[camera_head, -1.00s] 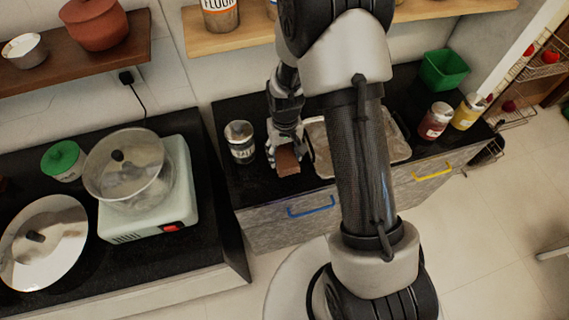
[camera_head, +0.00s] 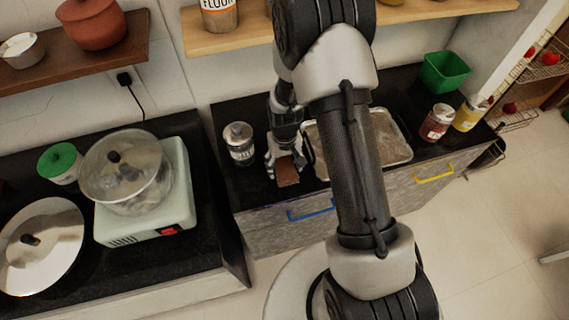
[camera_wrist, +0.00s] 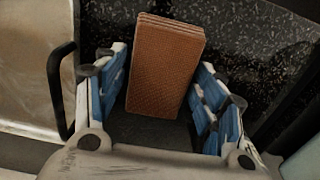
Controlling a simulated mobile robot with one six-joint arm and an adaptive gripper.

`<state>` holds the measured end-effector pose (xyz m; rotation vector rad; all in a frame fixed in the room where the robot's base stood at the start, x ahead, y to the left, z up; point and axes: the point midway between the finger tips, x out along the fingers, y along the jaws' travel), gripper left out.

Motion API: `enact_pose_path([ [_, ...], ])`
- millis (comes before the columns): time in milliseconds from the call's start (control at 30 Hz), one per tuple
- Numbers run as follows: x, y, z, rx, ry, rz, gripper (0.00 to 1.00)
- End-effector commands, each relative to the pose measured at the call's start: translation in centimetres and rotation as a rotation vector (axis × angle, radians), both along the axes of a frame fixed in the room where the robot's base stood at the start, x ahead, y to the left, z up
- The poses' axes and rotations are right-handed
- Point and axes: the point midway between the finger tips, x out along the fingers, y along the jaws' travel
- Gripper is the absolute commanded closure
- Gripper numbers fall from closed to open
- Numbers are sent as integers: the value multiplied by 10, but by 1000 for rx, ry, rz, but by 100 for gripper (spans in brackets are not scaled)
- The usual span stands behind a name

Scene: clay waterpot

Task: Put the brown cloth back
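The brown cloth (camera_head: 287,173) is a folded, layered block with a woven texture. It appears to lie on the black counter near its front edge, left of the metal tray. In the wrist view the cloth (camera_wrist: 165,70) lies between the two blue-padded fingers of my gripper (camera_wrist: 163,95). The fingers are spread, one along each side of it, with a gap at the near right. In the head view my gripper (camera_head: 286,160) is right behind the cloth. I cannot tell whether a finger touches it.
The metal tray (camera_head: 397,150) is just right of my gripper, partly hidden by my arm. A canister (camera_head: 239,144) stands to its left. Two jars (camera_head: 437,122) and a green basket (camera_head: 445,72) are farther right. A wooden shelf (camera_head: 430,12) is above.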

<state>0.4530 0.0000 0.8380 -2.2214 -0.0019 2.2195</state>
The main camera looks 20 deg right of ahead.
Motion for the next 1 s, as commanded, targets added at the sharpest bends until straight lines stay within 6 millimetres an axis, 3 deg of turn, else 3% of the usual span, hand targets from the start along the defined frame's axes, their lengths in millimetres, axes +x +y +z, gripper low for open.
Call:
enact_pose_path([
  [133, 0, 0, 0, 0, 0, 0, 24],
  [533, 0, 0, 6, 0, -1, 0, 24],
  [667, 1, 0, 25, 0, -4, 0, 24],
  [1000, 1, 0, 98, 0, -3, 0, 24],
])
